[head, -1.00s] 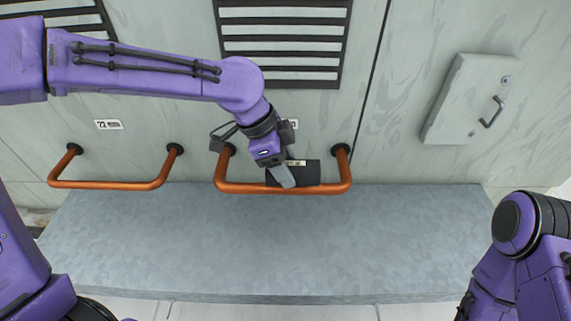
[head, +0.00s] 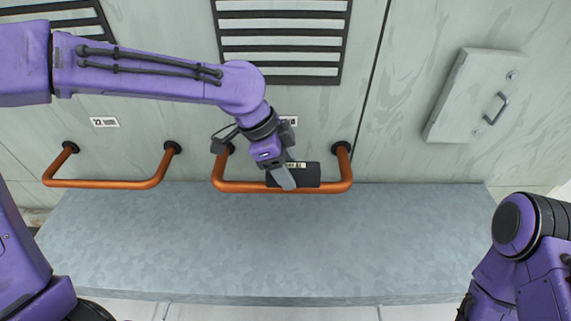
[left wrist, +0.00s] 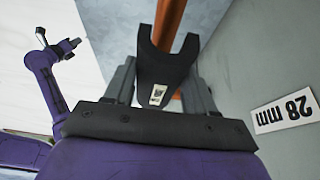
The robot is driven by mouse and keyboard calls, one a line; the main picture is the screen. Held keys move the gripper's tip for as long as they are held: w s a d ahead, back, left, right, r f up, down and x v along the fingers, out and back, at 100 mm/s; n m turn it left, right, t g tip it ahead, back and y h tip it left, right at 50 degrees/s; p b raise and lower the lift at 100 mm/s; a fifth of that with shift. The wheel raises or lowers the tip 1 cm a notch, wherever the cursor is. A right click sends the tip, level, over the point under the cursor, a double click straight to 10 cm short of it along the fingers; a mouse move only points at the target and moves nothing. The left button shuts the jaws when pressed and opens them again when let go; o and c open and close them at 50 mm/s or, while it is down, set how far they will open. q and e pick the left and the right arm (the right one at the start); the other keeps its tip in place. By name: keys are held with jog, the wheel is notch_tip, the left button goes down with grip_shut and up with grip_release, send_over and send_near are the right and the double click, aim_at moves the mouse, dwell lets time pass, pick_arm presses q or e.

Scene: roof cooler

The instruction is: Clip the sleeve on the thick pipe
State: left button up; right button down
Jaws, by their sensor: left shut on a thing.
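The sleeve (head: 305,174) is a short black piece with a U-shaped mouth and a small pale label. My left gripper (head: 282,174) is shut on it, at the bar of the right-hand, thicker orange pipe (head: 236,187). In the left wrist view the sleeve (left wrist: 162,68) sits between the fingers (left wrist: 162,85), mouth toward the top. The orange pipe (left wrist: 170,20) shows beyond the mouth and beside the sleeve. I cannot tell whether the sleeve is fully seated. My right arm is at the lower right; its gripper cannot be made out.
A thinner orange pipe (head: 105,184) is on the wall to the left. A "28 mm" label (left wrist: 284,112) is near the thick pipe. Above are dark vent slats (head: 281,53), and a panel with a handle (head: 474,96) is at right. The grey ledge (head: 260,250) below is clear.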

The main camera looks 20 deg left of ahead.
pick_arm(q)
jog(key=shift+w+f, duration=0.1)
jog(key=shift+w, duration=0.05)
jog(key=shift+f, duration=0.1)
jog(key=shift+f+b, duration=0.85)
jog(key=shift+f, duration=1.1)
jog(key=o, duration=1.2)
jog(key=v, duration=1)
jog(key=shift+a+r, duration=0.1)
jog(key=shift+r, duration=0.15)
